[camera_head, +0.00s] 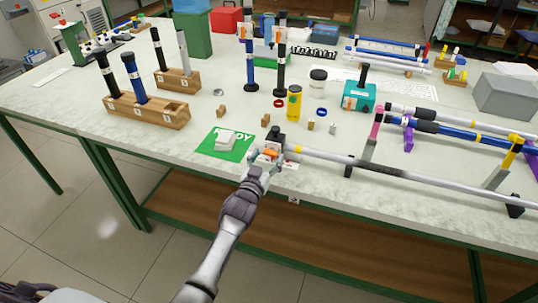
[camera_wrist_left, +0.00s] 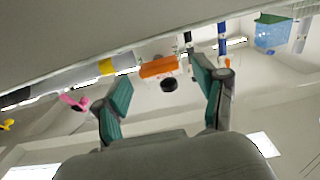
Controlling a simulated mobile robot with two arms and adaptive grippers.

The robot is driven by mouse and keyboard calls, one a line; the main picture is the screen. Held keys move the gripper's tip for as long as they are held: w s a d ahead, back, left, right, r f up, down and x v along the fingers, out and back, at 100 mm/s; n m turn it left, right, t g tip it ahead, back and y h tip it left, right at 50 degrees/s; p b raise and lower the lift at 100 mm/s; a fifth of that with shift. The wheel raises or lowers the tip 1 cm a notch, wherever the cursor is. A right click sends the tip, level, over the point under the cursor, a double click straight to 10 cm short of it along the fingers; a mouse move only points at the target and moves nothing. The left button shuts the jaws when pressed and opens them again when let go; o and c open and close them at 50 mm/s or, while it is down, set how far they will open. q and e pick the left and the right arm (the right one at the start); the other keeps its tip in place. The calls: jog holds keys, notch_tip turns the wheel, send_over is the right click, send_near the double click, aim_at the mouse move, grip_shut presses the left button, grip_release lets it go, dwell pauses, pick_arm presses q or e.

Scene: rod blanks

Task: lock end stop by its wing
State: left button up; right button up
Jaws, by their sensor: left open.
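The end stop (camera_head: 277,139) is a dark block at the left end of a long silver rod (camera_head: 320,156) near the table's front edge. Its orange wing (camera_head: 270,153) points to the front. My left gripper (camera_head: 263,168) is at the wing, coming from the front edge. In the left wrist view the orange wing (camera_wrist_left: 158,67) lies between my two open teal fingers (camera_wrist_left: 162,76), with a small black round part (camera_wrist_left: 168,85) beside it. I see no clear contact. My right gripper is not in view.
A green mat (camera_head: 240,152) with a pale block (camera_head: 227,138) lies left of the gripper. A yellow cylinder (camera_head: 295,103) and small wooden blocks stand behind. A wooden rack (camera_head: 150,117) with upright grips is at left.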

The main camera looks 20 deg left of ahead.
pick_arm(q)
jog(key=shift+w, duration=0.8)
jog(key=c, duration=1.1)
jog(key=shift+c, duration=0.2)
